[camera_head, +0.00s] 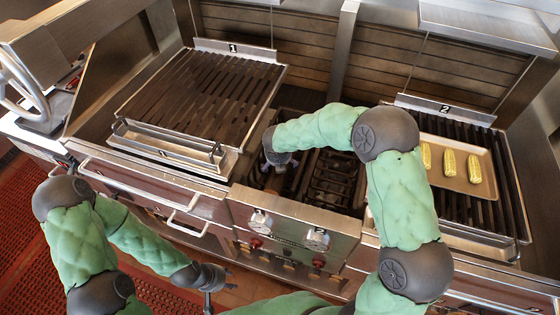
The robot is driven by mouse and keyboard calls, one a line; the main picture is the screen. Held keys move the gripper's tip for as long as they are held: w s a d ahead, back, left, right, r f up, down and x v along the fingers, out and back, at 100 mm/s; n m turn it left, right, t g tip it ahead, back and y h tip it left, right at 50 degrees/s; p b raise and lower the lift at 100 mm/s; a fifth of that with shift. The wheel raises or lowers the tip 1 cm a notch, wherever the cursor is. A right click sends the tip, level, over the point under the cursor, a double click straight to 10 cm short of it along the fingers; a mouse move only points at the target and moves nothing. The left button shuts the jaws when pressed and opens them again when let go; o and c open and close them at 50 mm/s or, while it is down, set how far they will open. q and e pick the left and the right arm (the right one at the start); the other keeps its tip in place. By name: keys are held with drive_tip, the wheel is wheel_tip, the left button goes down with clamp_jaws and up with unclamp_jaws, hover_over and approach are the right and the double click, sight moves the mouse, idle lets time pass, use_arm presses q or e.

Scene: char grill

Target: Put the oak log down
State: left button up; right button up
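I cannot make out the oak log in this view. My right arm reaches over the middle of the grill station, and its gripper (279,178) points down into the dark recess between the two grills. Its fingers are small and dark there, and I cannot tell whether they hold anything. My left gripper (209,299) hangs low in front of the station, above the floor, pointing down. Its fingertips are near the bottom edge of the view, and no log shows at them.
Grill 1 (205,95) on the left is bare, with a metal trough at its front. Grill 2 (510,186) on the right carries a tray (446,186) with three corn cobs. Knobs (261,221) and drawer handles (187,222) line the front.

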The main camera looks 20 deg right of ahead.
drive_tip(key=p+v, duration=0.1)
drive_tip(key=v, duration=0.7)
idle(0.4)
